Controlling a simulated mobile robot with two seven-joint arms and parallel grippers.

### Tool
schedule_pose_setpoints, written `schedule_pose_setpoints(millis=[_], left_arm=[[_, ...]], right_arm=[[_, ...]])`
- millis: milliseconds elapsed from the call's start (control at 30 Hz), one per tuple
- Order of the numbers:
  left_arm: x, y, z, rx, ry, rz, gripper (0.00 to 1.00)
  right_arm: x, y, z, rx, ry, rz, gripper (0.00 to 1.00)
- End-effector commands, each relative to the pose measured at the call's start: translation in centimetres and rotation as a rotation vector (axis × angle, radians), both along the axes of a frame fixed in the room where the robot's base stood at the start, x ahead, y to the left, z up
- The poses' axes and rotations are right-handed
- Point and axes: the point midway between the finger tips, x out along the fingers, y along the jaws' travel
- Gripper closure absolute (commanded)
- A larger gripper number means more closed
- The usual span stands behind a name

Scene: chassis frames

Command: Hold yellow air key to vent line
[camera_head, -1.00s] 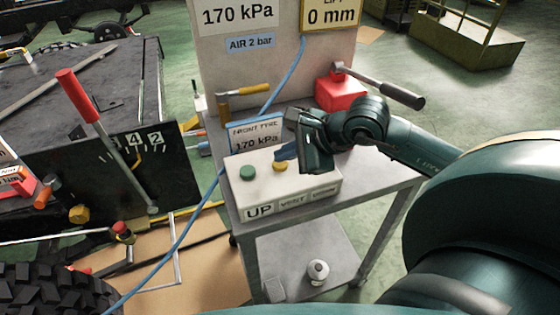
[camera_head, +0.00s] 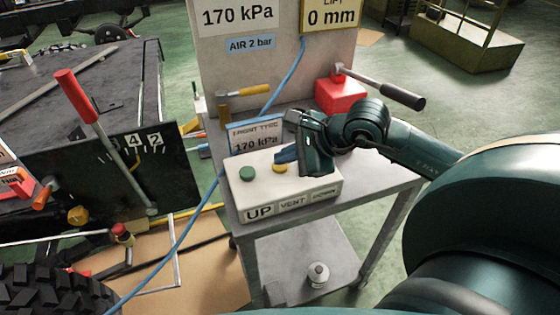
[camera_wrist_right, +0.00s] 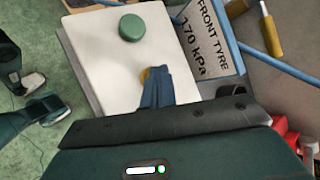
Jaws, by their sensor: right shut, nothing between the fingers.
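The yellow key (camera_head: 279,168) sits on top of the pale control box (camera_head: 250,189), to the right of the green key (camera_head: 247,174). The front labels read UP and VENT, with a third too small to read. My right gripper (camera_head: 286,156) is shut and empty, its blue fingertips at the yellow key. In the right wrist view, the shut fingertips (camera_wrist_right: 156,88) cover most of the yellow key (camera_wrist_right: 144,74); contact or pressing cannot be told. The green key (camera_wrist_right: 132,27) is clear beyond.
The box stands on a grey cart (camera_head: 385,185). Behind it are a FRONT TYRE 170 kPa sign (camera_head: 256,138), a yellow-handled hammer (camera_head: 247,91) and a red block (camera_head: 340,95) with a black-handled tool. A blue hose (camera_head: 190,222) runs down left of the cart.

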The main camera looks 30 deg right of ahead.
Motion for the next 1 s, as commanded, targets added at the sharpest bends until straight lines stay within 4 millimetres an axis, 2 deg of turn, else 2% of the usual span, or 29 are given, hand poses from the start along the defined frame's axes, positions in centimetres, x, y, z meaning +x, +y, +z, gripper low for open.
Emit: schedule_pose_setpoints(millis=[733,1000], left_arm=[[0.0,0.0,0.0,0.0,0.0,0.001,1.0],[0.0,0.0,0.6,0.0,0.0,0.001,1.0]], right_arm=[[0.0,0.0,-0.1,-0.001,0.004,0.0,1.0],[0.0,0.0,1.2,-0.002,0.003,-0.001,1.0]])
